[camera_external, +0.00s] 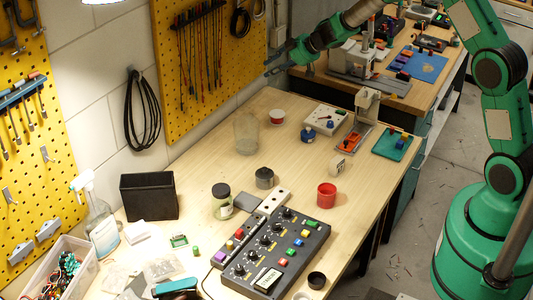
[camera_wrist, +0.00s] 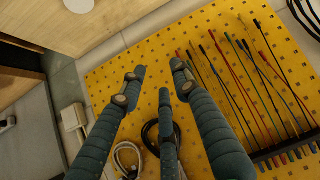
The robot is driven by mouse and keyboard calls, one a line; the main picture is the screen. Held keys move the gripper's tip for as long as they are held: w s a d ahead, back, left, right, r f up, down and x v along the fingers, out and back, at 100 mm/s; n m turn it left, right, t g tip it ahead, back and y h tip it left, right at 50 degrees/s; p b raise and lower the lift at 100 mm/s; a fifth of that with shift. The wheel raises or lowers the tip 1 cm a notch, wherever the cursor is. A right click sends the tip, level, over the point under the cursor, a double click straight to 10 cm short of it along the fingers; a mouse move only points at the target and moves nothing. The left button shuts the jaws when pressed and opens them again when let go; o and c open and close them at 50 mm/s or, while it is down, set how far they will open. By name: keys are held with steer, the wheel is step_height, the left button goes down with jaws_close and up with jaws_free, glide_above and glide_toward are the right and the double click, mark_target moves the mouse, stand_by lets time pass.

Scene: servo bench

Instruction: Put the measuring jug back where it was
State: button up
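A clear, see-through vessel (camera_external: 246,133), which looks like the measuring jug, stands upright at the back of the wooden bench (camera_external: 205,165), near the wall. Its handle and markings are too faint to tell. My gripper (camera_external: 277,62) is up at the back, above the bench's far end and near the yellow pegboard, apart from the vessel. In the wrist view my gripper (camera_wrist: 157,78) has its fingers spread with nothing between them, facing the pegboard (camera_wrist: 130,110). The vessel does not show in the wrist view.
A red cup (camera_external: 326,195), a labelled jar (camera_external: 222,201), a grey pot (camera_external: 264,178) and a control box (camera_external: 272,254) stand on the bench. A red-and-white tub (camera_external: 277,116) and a white case (camera_external: 325,118) are near the vessel. The bench's middle has bare room.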

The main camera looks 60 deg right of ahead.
steer(key=s+a+r+m+h, duration=0.1)
steer(key=s+r+h, duration=0.15)
steer(key=r, duration=0.55)
steer(key=s+a+r+m+h, duration=0.1)
steer(key=s+r, duration=0.3)
steer(key=r, duration=0.3)
steer(key=s+a+r+m+h, duration=0.1)
steer(key=s+a+r, duration=0.1)
steer(key=s+r, duration=0.4)
steer(key=s+a+r+m, duration=0.15)
steer(key=s+r, duration=0.25)
steer(key=s, duration=0.5)
steer(key=s+a+g+y, duration=0.1)
steer(key=s+a, duration=0.4)
steer(key=s, duration=0.7)
steer(key=s+a+f+g+y, duration=0.1)
steer(key=s+a, duration=0.5)
steer(key=s, duration=0.6)
steer(key=s+a+f+n+g+y, duration=0.1)
steer(key=s+a, duration=0.5)
steer(key=s, duration=0.7)
steer(key=shift+a+f+g+y, duration=0.2)
steer(key=shift+g+y, duration=0.15)
steer(key=shift+g, duration=0.25)
step_height(320, 180, down, 12)
steer(key=b, duration=1.2)
steer(key=shift+f+b, duration=0.25)
steer(key=shift+b, duration=0.1)
